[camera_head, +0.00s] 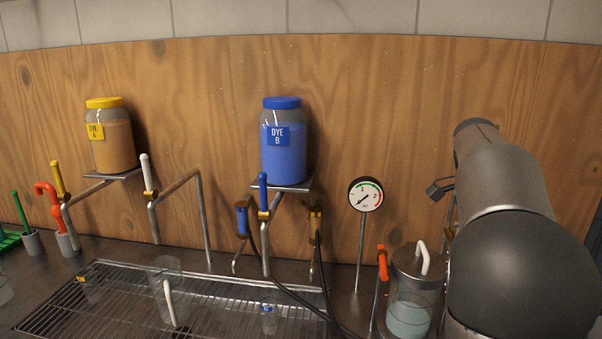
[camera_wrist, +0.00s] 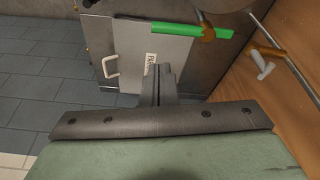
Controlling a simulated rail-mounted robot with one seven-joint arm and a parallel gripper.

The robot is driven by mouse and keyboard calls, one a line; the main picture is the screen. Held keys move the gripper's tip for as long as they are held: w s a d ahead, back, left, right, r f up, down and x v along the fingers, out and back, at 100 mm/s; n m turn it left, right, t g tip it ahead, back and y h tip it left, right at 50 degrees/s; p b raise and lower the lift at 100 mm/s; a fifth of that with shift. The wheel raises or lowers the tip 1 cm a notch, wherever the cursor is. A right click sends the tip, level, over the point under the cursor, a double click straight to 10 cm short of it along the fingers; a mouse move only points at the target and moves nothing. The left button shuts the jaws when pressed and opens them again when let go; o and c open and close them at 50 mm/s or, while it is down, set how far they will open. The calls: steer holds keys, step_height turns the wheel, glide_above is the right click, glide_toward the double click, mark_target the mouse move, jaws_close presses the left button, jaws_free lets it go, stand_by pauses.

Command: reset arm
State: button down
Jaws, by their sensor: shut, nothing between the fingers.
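In the head view my arm (camera_head: 520,240) rises at the right, large and dark grey, in front of the wooden back panel. My gripper is hidden behind it or out of that view. In the wrist view my gripper (camera_wrist: 157,85) shows at the middle, its two fingers pressed together with nothing between them. Beyond the fingers is a grey cabinet front with a white handle (camera_wrist: 111,66) and a white label (camera_wrist: 150,66). The fingers look apart from these things, though the distance is hard to tell.
A metal grate (camera_head: 215,291) carries a clear beaker (camera_head: 165,280). Dye jars, yellow (camera_head: 112,142) and blue (camera_head: 283,142), stand on raised shelves. A gauge (camera_head: 365,194) and a lidded clear vessel (camera_head: 410,300) stand left of my arm. A green bar (camera_wrist: 193,30) lies past my fingers.

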steer(key=s+a+f+n+y, duration=0.1)
steer(key=s+a+f+n, duration=0.8)
steer(key=s+a, duration=0.2)
steer(key=s+a+f+n+y, duration=0.2)
steer(key=s+a+f+n, duration=0.6)
steer(key=s+a, duration=0.4)
steer(key=shift+a+f+n+t, duration=0.4)
steer(key=shift+a+f, duration=0.5)
steer(key=shift+a, duration=0.15)
steer(key=c, duration=2.1)
jaws_free()
steer(key=shift+c, duration=0.2)
